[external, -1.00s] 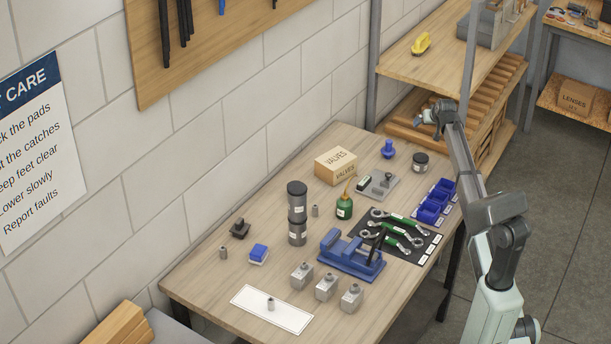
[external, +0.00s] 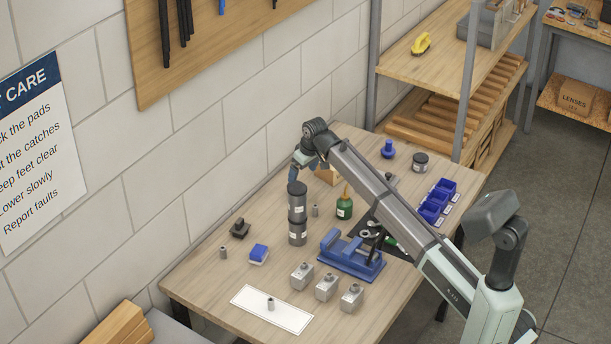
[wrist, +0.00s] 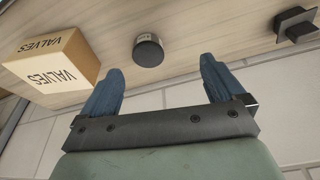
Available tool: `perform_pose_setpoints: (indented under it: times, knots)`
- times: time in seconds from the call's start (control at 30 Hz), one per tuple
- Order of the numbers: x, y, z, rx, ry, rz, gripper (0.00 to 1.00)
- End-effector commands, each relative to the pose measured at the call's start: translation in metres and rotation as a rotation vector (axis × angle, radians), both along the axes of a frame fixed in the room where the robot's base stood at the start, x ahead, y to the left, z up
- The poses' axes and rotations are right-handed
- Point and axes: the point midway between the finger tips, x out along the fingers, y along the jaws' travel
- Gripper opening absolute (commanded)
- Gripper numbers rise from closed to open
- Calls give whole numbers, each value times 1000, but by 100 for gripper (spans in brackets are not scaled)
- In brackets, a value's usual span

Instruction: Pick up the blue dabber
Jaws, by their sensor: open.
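A blue knob-shaped piece with a round base (external: 388,149), which looks like the blue dabber, stands upright at the back of the table. A blue block on a white base (external: 258,254) sits at the left front. Neither blue piece shows in the wrist view.
The dark canisters (external: 297,209) stand near my gripper. The VALVES box (wrist: 57,67) is partly behind my arm in the external view. A green bottle (external: 344,207), a blue vise (external: 350,256) and blue bins (external: 437,200) fill the middle and right. A black block (external: 240,230) stands left.

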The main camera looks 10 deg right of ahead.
Motion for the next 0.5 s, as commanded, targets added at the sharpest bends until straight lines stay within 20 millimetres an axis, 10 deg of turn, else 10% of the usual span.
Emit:
perform_pose_setpoints:
  times: [0.5]
  knots:
    - [-183, 171, 15, -151, 158, 319, 96]
